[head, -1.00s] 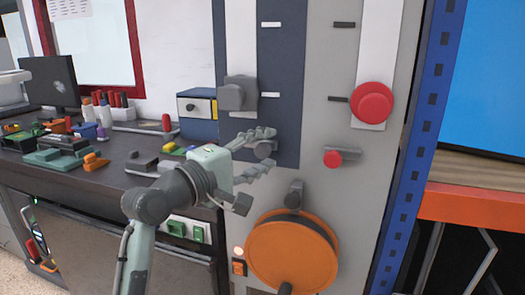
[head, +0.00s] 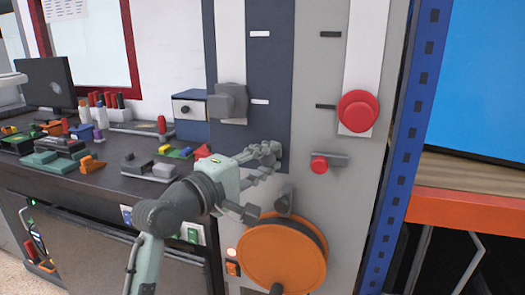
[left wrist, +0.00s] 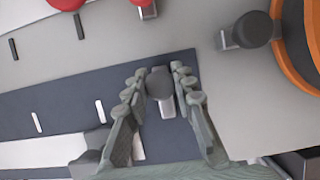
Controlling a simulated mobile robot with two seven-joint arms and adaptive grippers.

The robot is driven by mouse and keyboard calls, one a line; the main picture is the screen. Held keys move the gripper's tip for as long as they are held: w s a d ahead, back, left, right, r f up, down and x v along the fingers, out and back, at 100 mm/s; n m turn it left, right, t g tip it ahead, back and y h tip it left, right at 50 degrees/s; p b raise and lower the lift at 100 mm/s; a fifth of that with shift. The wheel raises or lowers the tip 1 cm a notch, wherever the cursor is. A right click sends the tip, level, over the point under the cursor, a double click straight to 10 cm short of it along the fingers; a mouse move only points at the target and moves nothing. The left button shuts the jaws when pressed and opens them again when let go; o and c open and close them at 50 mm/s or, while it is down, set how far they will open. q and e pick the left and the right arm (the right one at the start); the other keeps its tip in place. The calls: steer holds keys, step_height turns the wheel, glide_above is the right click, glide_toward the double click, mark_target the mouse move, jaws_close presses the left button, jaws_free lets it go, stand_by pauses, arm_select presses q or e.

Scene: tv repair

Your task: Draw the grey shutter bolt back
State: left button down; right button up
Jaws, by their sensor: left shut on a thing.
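The grey shutter bolt's knob (left wrist: 160,84) sits on the dark blue panel strip, between the fingers of my left gripper (left wrist: 158,80) in the left wrist view. In the head view my left gripper (head: 276,156) reaches the lower right part of the blue strip and its fingers mostly hide the bolt. It is shut on the bolt's knob. My right gripper is in neither view.
A red-knobbed bolt (head: 321,164) and a big red knob (head: 358,111) are to the right. Another grey knob (head: 284,201) and an orange wheel (head: 284,254) are just below my gripper. A cluttered bench (head: 105,174) lies left; a blue post (head: 410,130) stands right.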

arm_select(q)
steer(key=shift+s+d, duration=0.1)
steer(key=shift+d, duration=0.1)
steer(key=c, duration=1.3)
jaws_free()
steer(key=shift+o, duration=0.2)
steer(key=shift+a, duration=0.1)
steer(key=shift+s+a, duration=0.25)
steer(key=shift+s, duration=0.05)
steer(key=v, duration=1.1)
